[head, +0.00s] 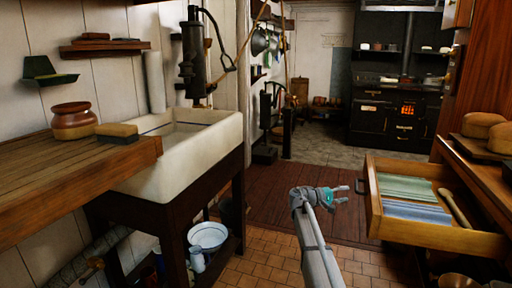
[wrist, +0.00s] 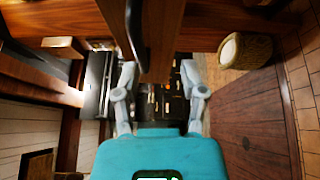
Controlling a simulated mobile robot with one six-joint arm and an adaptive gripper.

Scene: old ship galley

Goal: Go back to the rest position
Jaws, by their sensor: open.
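My gripper (head: 345,194) is open and empty at the end of my raised arm, in the middle of the head view. It points right, toward the open wooden drawer (head: 432,235), and appears a little apart from the drawer's dark handle (head: 364,186). In the wrist view my gripper (wrist: 158,78) shows two spread grey fingers on a teal body. A wooden part with a dark bar-shaped handle (wrist: 134,25) lies ahead, between and above the fingertips. I cannot tell the exact distance to it.
The drawer holds folded blue and green cloths (head: 411,198) and a wooden spoon (head: 455,208). A white sink (head: 185,155) and wooden counter (head: 60,190) stand left. A black stove (head: 385,115) is at the back. A woven basket (wrist: 245,50) shows right. Open floor (head: 275,205) lies between.

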